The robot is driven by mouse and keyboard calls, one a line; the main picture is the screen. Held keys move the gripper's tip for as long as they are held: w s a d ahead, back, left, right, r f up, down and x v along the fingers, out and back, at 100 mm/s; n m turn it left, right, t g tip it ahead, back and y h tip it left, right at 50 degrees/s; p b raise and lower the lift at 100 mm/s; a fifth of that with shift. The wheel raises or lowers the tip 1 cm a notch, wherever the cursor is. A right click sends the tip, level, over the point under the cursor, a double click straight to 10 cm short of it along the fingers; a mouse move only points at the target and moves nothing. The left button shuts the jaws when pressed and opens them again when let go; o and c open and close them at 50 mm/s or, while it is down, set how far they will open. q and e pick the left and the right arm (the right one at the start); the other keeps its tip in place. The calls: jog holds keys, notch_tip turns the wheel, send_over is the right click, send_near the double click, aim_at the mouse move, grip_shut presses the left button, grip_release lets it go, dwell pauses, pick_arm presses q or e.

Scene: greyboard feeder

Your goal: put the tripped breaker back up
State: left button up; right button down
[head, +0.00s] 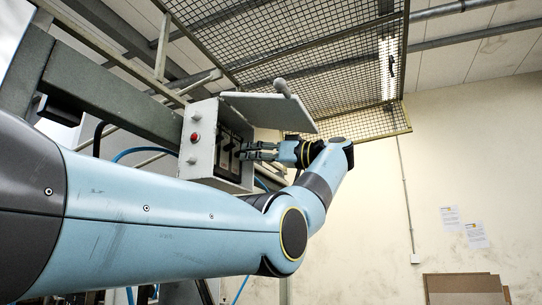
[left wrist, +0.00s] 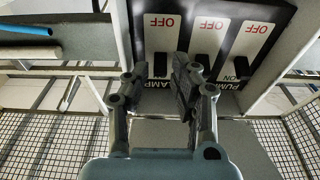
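The breaker box (head: 204,140) is open in the head view. My left gripper (head: 246,151) reaches into its front from the right. In the left wrist view the black breaker panel (left wrist: 278,12) appears upside down, with several white OFF plates and dark levers. My left gripper (left wrist: 160,75) is open, its fingertips on either side of the left lever (left wrist: 160,66); contact cannot be told. The middle lever (left wrist: 203,60) is partly hidden by a finger. The right lever (left wrist: 240,67) is clear, near the ON mark. Which breaker is tripped is unclear. My right gripper is not in view.
The box's lid (head: 270,108) stands out above my left gripper. A red button (head: 195,137) is on the box's side. A grey beam (head: 110,90) runs up to the box, and a mesh guard (head: 300,50) hangs above. Free room lies to the right.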

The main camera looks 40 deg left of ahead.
pick_arm(q)
jog(key=v, duration=1)
jog(key=shift+d, duration=0.4)
jog(key=shift+w+f, duration=0.1)
jog(key=shift+w, duration=0.05)
jog(key=shift+f, duration=0.1)
